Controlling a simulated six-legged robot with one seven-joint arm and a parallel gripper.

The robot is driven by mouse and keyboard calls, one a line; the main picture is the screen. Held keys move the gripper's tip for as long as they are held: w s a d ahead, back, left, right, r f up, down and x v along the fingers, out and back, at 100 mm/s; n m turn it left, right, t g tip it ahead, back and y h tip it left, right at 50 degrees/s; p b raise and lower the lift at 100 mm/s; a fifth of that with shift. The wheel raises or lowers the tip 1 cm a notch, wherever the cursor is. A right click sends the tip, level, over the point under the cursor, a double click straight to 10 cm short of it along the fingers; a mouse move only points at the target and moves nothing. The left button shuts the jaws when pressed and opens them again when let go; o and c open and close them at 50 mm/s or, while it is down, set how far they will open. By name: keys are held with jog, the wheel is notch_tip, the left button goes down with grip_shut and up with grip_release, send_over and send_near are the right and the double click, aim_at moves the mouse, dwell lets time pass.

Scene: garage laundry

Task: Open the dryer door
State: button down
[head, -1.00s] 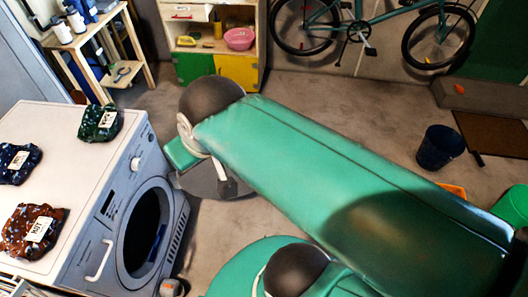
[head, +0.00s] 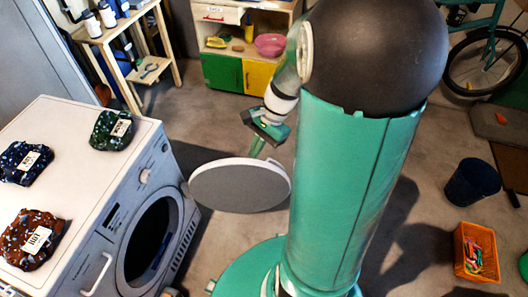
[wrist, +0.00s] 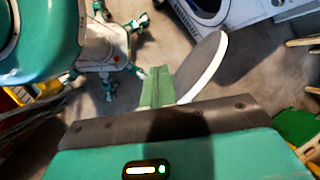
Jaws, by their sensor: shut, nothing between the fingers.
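The white dryer (head: 85,165) stands at the left in the head view, with its round dark opening (head: 150,243) showing. The dryer door, a round grey disc with a white rim (head: 240,186), stands swung out to the right of the opening. It also shows in the wrist view (wrist: 207,66). My gripper (head: 255,153) is at the door's far side in the head view, its green fingers pointing down. In the wrist view the fingers (wrist: 158,72) are together and empty, just left of the door. I cannot tell whether they touch it.
Three labelled dark packs, one of them brown (head: 30,240), lie on the dryer. A wooden shelf (head: 125,25) and a cabinet with green and yellow doors (head: 240,72) stand behind. A dark bucket (head: 472,183) and an orange basket (head: 475,252) are at right. Floor between is clear.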

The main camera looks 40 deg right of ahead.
jog(key=s+d+f+m+t+y, duration=0.2)
jog(key=d+f+m+t+y, duration=0.15)
jog(key=d+f+m, duration=0.45)
jog(key=s+d+f+m+t+y, duration=0.2)
jog(key=d+f+m+t, duration=0.15)
jog(key=f+m, duration=0.75)
jog(key=m+t+h, duration=0.7)
jog(key=m+t, duration=0.3)
jog(key=m, duration=0.7)
send_near(273, 173)
jog(key=w+a, duration=0.2)
jog(key=a, duration=0.2)
jog(key=w+d, duration=0.2)
jog(key=w, duration=0.1)
jog(key=shift+d+f, duration=0.2)
jog(key=shift+w+d, duration=0.2)
jog(key=shift+w, duration=0.1)
